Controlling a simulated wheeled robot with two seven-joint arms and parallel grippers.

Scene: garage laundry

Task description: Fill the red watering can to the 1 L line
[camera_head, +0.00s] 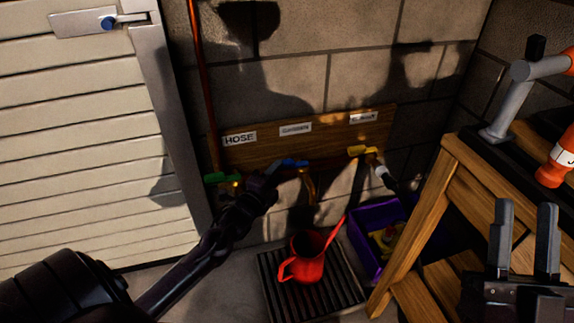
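The red watering can (307,258) stands upright on a dark slatted grate (345,284) on the floor. Its long spout points up and right. No 1 L line or water level can be made out. Above it is the middle tap, with a blue handle (295,163) and a brass spout (309,188) pointing down. No stream of water can be made out. My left gripper (275,170) is at the left end of the blue handle; whether its fingers touch or grip it is unclear. My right gripper (524,238) is open and empty at the lower right.
A green-handled tap (220,178) and a yellow-handled tap (362,151) flank the blue one. The wooden board (265,152) reads HOSE and GARDEN; the third label is unclear. A purple crate (366,261) and wooden bench (425,212) with an orange bottle (556,165) stand right.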

